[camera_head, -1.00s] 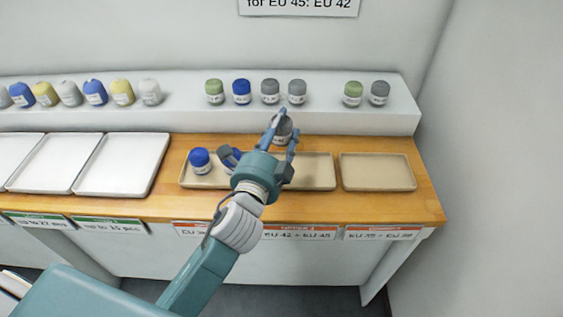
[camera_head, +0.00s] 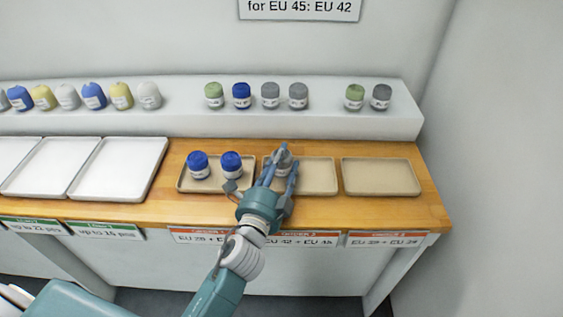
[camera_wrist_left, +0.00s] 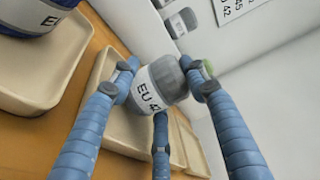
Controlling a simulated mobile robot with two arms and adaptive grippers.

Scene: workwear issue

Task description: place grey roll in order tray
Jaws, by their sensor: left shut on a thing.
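My left gripper (camera_head: 281,168) is shut on a grey roll (camera_head: 283,157) with a white label. In the left wrist view the fingers clasp the grey roll (camera_wrist_left: 158,84), whose label reads "EU 4" and a partly hidden digit. The roll appears over the middle tan tray (camera_head: 318,176); I cannot tell whether it touches it. The left tan tray (camera_head: 212,187) holds two blue rolls, one on the left (camera_head: 199,166) and one on the right (camera_head: 232,165). The right tan tray (camera_head: 380,177) is empty. My right gripper is not in view.
On the raised white shelf (camera_head: 320,122) stand green, blue, grey, yellow and white rolls. Two more grey rolls (camera_head: 270,96) stand behind the middle tray. White trays (camera_head: 118,168) lie to the left on the wooden table.

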